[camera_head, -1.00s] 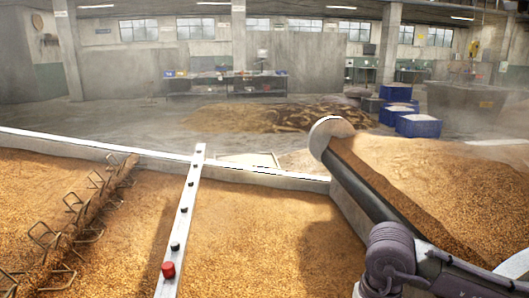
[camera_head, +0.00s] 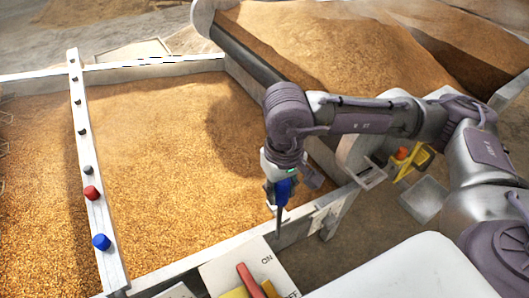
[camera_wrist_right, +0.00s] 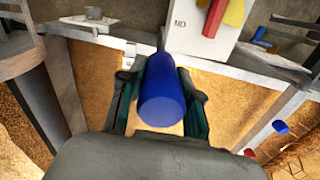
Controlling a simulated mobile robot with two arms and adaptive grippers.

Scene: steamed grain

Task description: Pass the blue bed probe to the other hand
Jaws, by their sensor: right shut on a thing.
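My right gripper (camera_head: 281,187) is shut on the blue bed probe (camera_head: 284,194) in the head view. The probe has a blue handle and a thin dark rod pointing down past the bed's front wall. In the right wrist view, the blue handle (camera_wrist_right: 163,95) sits between the two green-padded fingers of the right gripper (camera_wrist_right: 162,92). My left gripper is not in view.
A white rail (camera_head: 94,210) crosses the grain bed, carrying a red knob (camera_head: 91,193), another blue knob (camera_head: 101,242) and small dark knobs. A white ON/OFF panel (camera_head: 225,271) with a red lever stands at the front. A grain heap (camera_head: 330,45) lies behind.

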